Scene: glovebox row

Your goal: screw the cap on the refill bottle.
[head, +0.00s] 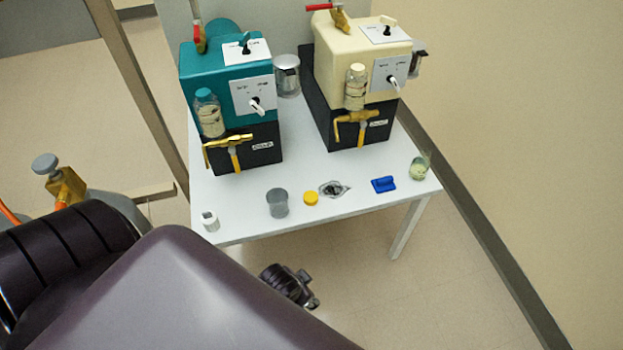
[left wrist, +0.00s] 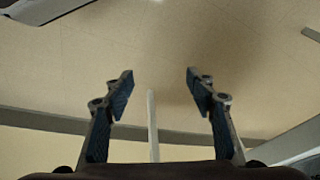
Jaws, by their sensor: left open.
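A grey cylindrical container (head: 277,203) stands upright near the front edge of the white table; I cannot tell for sure that it is the refill bottle. A small yellow cap (head: 311,198) lies on the table just to its right, apart from it. My left gripper (left wrist: 160,88) is open and empty in the left wrist view, with floor and a table leg beyond its fingers. In the head view a dark part of my arm shows below the table's front edge, but no fingers are clear there. My right gripper is not in view.
The white table (head: 240,215) carries a teal pump (head: 205,70) and a cream pump (head: 345,60) at the back. Along the front are a white cup (head: 210,221), a dark piece on a clear bag (head: 334,189), a blue item (head: 384,184) and a glass beaker (head: 420,169).

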